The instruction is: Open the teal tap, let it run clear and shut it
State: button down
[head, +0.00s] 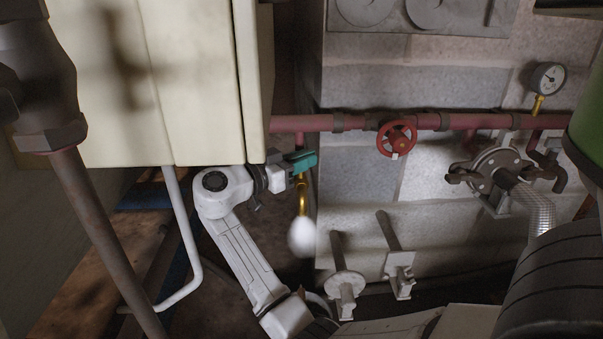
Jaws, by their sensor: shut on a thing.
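The teal tap (303,160) is a small teal handle on a brass body, just below the red pipe and left of the stone block wall. Its brass spout (302,192) points down. A blurred white puff or blob (302,237) shows right under the spout; I cannot tell whether it is water or steam. My gripper (291,167) reaches in from the left and is shut on the teal handle. The fingertips are small and partly hidden by the handle.
A red pipe (354,122) runs along the wall with a red handwheel (397,138) and a gauge (548,78) further right. A cream cabinet (200,80) hangs close above my arm. A white bent pipe (182,235) stands left. A dark metal pipe (105,240) crosses the left foreground.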

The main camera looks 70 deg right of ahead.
jog(key=m+g+y+b, duration=0.2)
jog(key=m+g+y, duration=0.1)
jog(key=g, duration=0.1)
jog(key=shift+f+m+y, duration=0.1)
jog(key=shift+m+y, duration=0.2)
jog(key=shift+a+m+g+y+b, duration=0.1)
jog(key=shift+m+g+y+b, duration=0.15)
jog(key=shift+m+g+y, duration=0.8)
jog(key=shift+m+g+y+b, duration=0.2)
jog(key=shift+m+g+y, duration=0.4)
jog(key=shift+y, duration=0.85)
jog(key=shift+m, duration=0.25)
jog(key=c, duration=1.1)
grip_release()
